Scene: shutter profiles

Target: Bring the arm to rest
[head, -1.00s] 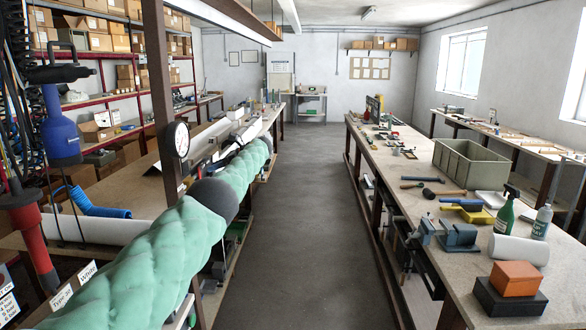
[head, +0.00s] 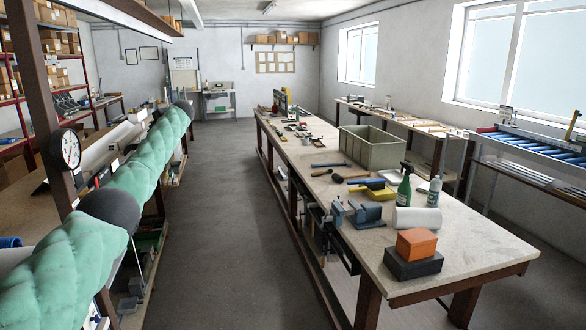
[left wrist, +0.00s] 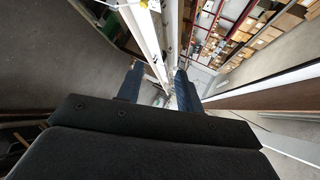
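My left arm (head: 140,170), in a green padded sleeve with a dark grey joint, reaches from the lower left along the left bench in the head view. Its gripper cannot be made out there. In the left wrist view my left gripper (left wrist: 156,86) has its two dark blue fingers apart, with nothing seen held between them. Pale long profiles (left wrist: 150,40) run beyond the fingers; they look farther off than the fingertips. My right arm and gripper are in neither view.
A long workbench (head: 470,235) stands right of the aisle, bearing a grey-green crate (head: 372,148), a vise (head: 366,214), spray bottles and an orange box (head: 416,243). A dial gauge (head: 66,149) hangs on a post at left. The aisle floor (head: 215,240) is clear.

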